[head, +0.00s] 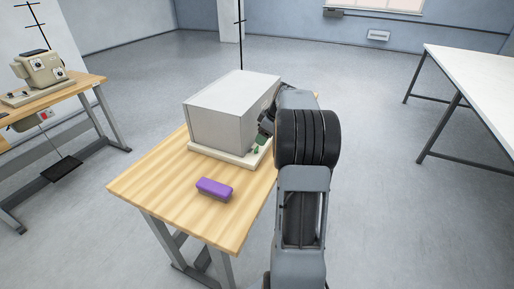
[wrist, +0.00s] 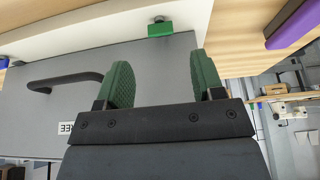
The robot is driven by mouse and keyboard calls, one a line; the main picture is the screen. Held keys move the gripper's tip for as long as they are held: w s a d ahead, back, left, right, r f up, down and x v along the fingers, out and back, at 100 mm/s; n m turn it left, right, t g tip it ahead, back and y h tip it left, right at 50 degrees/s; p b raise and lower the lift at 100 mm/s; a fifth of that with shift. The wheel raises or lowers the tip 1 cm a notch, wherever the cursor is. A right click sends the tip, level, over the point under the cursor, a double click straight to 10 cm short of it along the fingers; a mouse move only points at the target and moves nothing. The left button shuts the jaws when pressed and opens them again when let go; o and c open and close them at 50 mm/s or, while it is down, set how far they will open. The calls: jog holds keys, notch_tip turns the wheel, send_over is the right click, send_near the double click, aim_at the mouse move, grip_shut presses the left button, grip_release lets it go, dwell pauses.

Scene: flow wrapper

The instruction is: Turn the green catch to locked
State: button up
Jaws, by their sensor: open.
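The green catch (wrist: 160,30) is a small green block below a silver round pivot on the pale base strip, at the top middle of the wrist view. It lies straight across in that picture, beside the edge of the grey panel (wrist: 150,75). My gripper (wrist: 160,72) has two green ribbed fingers, spread apart with nothing between them. The catch lies beyond the fingertips, roughly centred between them and apart from them. In the head view my gripper (head: 262,140) is beside the right-hand side of the grey box (head: 221,119), partly hidden by my arm.
A black handle (wrist: 65,80) stands out from the grey panel, left of my fingers. A partly covered label (wrist: 66,128) reads "REE". A purple block (head: 214,189) lies on the wooden table (head: 175,195), whose front is otherwise clear. A white table (head: 480,75) stands right.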

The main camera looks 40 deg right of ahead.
aim_at(257, 148)
jog(key=x, duration=0.7)
jog(key=shift+s, duration=0.1)
jog(key=shift+c, duration=0.2)
jog(key=shift+b, duration=0.3)
jog(key=c, duration=0.9)
